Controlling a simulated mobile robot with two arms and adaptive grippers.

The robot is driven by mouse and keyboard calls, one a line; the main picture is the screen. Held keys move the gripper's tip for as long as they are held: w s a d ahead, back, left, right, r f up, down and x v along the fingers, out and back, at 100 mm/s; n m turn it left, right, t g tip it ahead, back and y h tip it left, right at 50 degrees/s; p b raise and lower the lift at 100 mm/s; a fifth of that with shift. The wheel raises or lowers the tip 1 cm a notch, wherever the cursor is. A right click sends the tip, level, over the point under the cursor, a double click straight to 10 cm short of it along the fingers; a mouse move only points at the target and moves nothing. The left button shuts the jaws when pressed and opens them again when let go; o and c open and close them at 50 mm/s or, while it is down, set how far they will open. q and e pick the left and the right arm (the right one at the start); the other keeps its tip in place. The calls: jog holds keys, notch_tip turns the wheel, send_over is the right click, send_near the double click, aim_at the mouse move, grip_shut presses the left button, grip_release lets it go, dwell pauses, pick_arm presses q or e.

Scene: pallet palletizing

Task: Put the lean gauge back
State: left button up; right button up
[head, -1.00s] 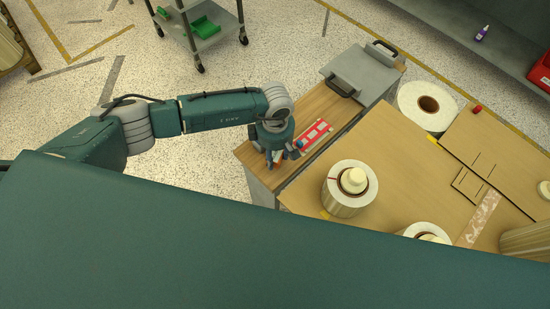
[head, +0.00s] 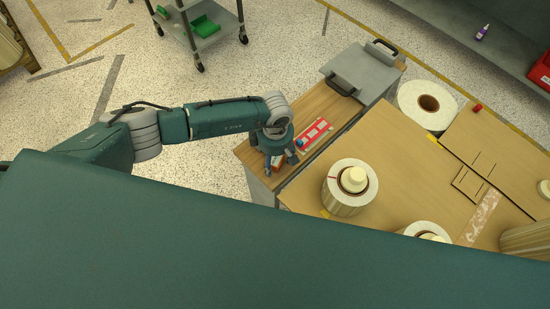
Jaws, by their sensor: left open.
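My left gripper (head: 281,160) points down over the near end of the narrow wooden side bench (head: 335,106) and is open. A small orange-and-white item (head: 276,166) shows partly between or just beside its fingers; I cannot tell whether they touch it. A flat red-and-white piece (head: 313,133) lies on the bench just right of the gripper, with a small blue part at its near end. I cannot tell for sure which of these is the lean gauge. My right gripper is not in view.
A grey device with black handles (head: 358,70) fills the bench's far end. A grey cart (head: 205,35) stands on the floor behind.

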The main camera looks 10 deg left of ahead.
aim_at(275, 159)
pick_arm(q)
jog(key=shift+r, duration=0.4)
notch_tip(275, 159, up, 12)
jog(key=shift+f+b, duration=0.25)
jog(key=shift+b, duration=0.1)
